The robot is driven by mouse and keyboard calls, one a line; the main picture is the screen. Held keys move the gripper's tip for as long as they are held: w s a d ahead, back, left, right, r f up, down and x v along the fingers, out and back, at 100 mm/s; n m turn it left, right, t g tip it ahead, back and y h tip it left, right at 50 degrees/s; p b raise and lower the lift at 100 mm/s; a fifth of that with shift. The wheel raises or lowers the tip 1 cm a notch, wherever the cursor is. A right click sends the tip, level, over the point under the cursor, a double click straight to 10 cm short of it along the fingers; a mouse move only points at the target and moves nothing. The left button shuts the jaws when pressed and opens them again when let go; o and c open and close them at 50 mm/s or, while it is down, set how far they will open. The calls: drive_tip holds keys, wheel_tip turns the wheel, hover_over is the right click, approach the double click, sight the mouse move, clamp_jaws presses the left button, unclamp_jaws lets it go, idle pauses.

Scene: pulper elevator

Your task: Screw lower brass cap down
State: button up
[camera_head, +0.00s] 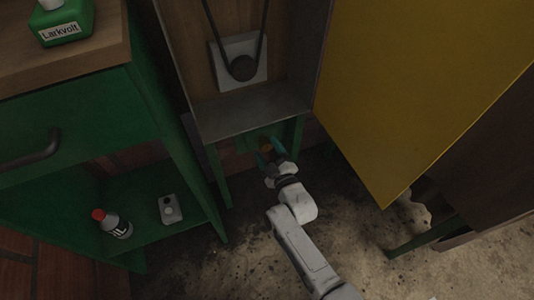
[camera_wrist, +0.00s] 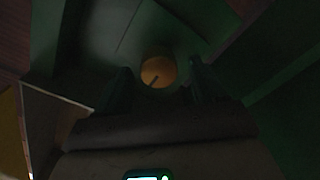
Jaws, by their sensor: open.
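The lower brass cap (camera_wrist: 158,72) is a round orange-gold disc with a dark slot or bar across its face. In the wrist view it sits between and just beyond the two dark fingers of my gripper (camera_wrist: 161,88), on a dark green surface. A small orange spot of the cap (camera_head: 267,148) shows in the head view between the teal fingertips of my gripper (camera_head: 271,150). My gripper is open, with the fingers either side of the cap. I cannot tell whether they touch it.
The open elevator housing (camera_head: 260,112) stands above my gripper on green legs. A yellow door (camera_head: 420,90) hangs open at right. A green cabinet (camera_head: 70,115) stands at left, with a red-capped bottle (camera_head: 113,225) and a small grey box (camera_head: 170,209) on its shelf.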

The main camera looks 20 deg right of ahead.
drive_tip(key=shift+w+b, duration=0.35)
drive_tip(key=shift+w, duration=0.25)
drive_tip(key=shift+c, duration=0.5)
drive_tip(key=c, duration=1)
drive_tip(key=shift+o, duration=0.2)
